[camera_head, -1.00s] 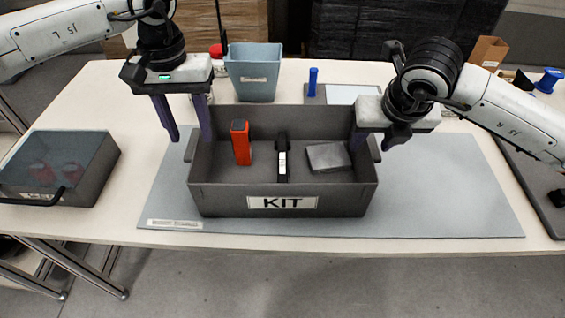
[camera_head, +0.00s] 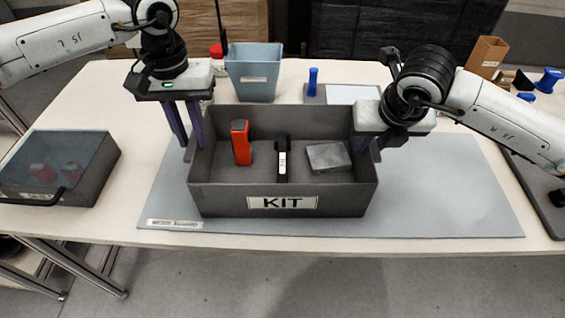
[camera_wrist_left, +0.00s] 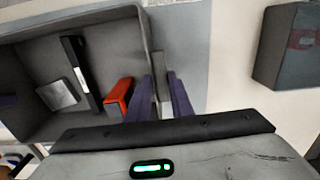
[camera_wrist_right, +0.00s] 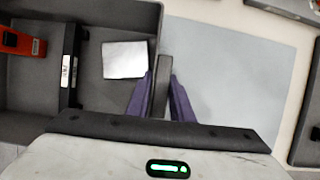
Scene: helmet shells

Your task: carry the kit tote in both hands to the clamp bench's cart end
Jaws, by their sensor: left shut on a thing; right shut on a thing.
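The grey kit tote (camera_head: 225,200) with a KIT label stands on the blue-grey mat on the table. Inside are an orange-red block (camera_head: 240,143), a black bar with a white label (camera_head: 282,160) and a grey block (camera_head: 328,156). My left gripper (camera_head: 190,143) is shut on the tote's left side handle; the left wrist view shows the handle between its fingers (camera_wrist_left: 161,95). My right gripper (camera_head: 369,148) is shut on the right side handle, also seen between its fingers in the right wrist view (camera_wrist_right: 161,90). The clamp bench's cart end cannot be made out.
A dark lidded bin (camera_head: 62,168) stands at the left edge. A blue-grey bin (camera_head: 253,72) and a small tray with a blue-handled tool (camera_head: 313,80) sit behind the tote. The mat (camera_head: 445,190) is clear to the right.

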